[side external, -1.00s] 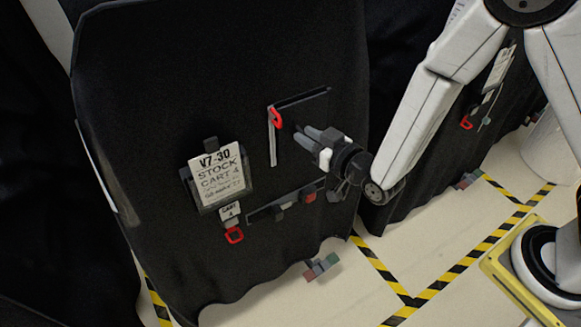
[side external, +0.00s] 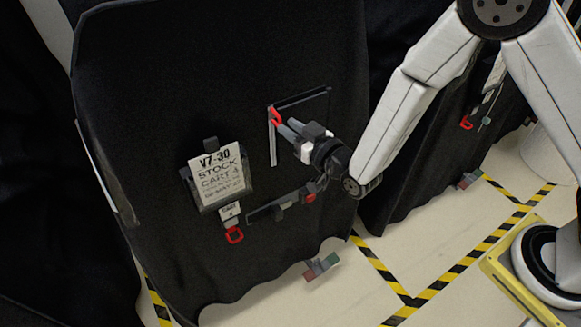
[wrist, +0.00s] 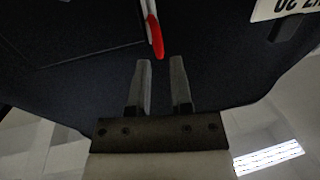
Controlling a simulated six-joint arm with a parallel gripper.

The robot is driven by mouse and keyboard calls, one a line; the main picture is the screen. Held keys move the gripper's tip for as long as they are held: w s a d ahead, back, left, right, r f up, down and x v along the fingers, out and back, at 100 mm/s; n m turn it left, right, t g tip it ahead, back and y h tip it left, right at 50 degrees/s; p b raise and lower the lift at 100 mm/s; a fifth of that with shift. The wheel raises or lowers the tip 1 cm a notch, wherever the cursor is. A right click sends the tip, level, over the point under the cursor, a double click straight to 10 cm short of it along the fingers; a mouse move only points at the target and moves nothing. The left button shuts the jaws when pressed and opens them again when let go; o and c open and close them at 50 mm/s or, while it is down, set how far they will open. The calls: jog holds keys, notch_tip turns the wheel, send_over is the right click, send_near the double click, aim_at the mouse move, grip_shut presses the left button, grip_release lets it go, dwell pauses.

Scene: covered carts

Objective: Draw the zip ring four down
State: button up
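A red zip ring (side external: 276,117) hangs at the top of a pale zip strip (side external: 272,148) on the black cover (side external: 215,95) of the cart marked Stock Cart 4. The ring also shows in the wrist view (wrist: 155,37), just beyond my fingertips and roughly in line with the gap between them. My gripper (side external: 285,127) is at the ring from the right and slightly below in the side view. In the wrist view its two grey fingers (wrist: 160,63) are apart with nothing between them. Whether a fingertip touches the ring cannot be told.
A stock cart sign (side external: 217,174) and a small tag with another red ring (side external: 234,235) hang left of the zip. A dark strip with small blocks (side external: 283,203) sits below my gripper. Another covered cart (side external: 415,180) stands to the right. Striped tape (side external: 375,262) marks the floor.

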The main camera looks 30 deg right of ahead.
aim_at(280, 120)
jog(key=shift+w+a, duration=0.2)
jog(key=shift+w, duration=0.7)
jog(key=shift+w+a, duration=0.15)
jog(key=shift+w, duration=0.75)
grip_shut()
